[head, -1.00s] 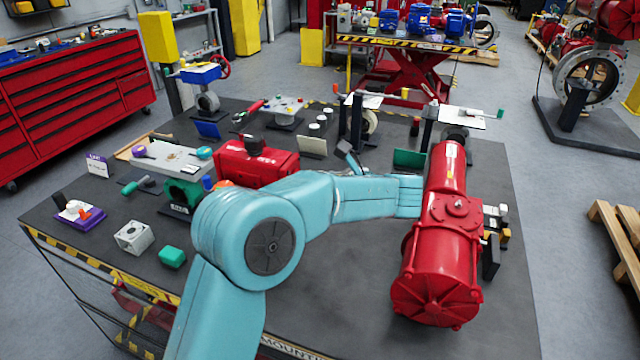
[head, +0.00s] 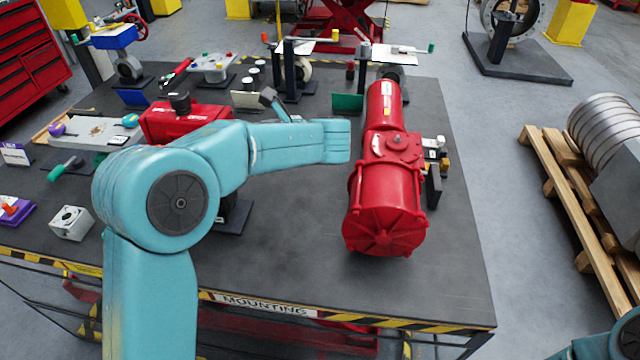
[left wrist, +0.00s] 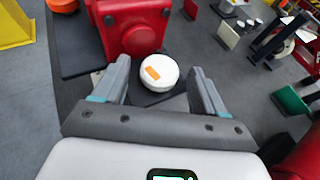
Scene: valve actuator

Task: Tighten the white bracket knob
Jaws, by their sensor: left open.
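The white knob (left wrist: 159,72), round with an orange mark, shows in the left wrist view. It sits over a dark plate, in front of a red housing (left wrist: 137,25). My left gripper (left wrist: 157,77) is open, with one finger on each side of the knob in the picture. I cannot tell whether the fingers reach down to its depth. I see no contact. In the head view my blue left arm hides the knob and the left gripper. My right gripper is not in view; only a bit of blue arm shows at the bottom right.
A large red actuator (head: 385,185) stands right of my left forearm. A smaller red box (head: 180,122) is behind the arm. Stands, a green plate (head: 347,103) and small parts fill the table's back and left. The table's front right (head: 440,270) is clear.

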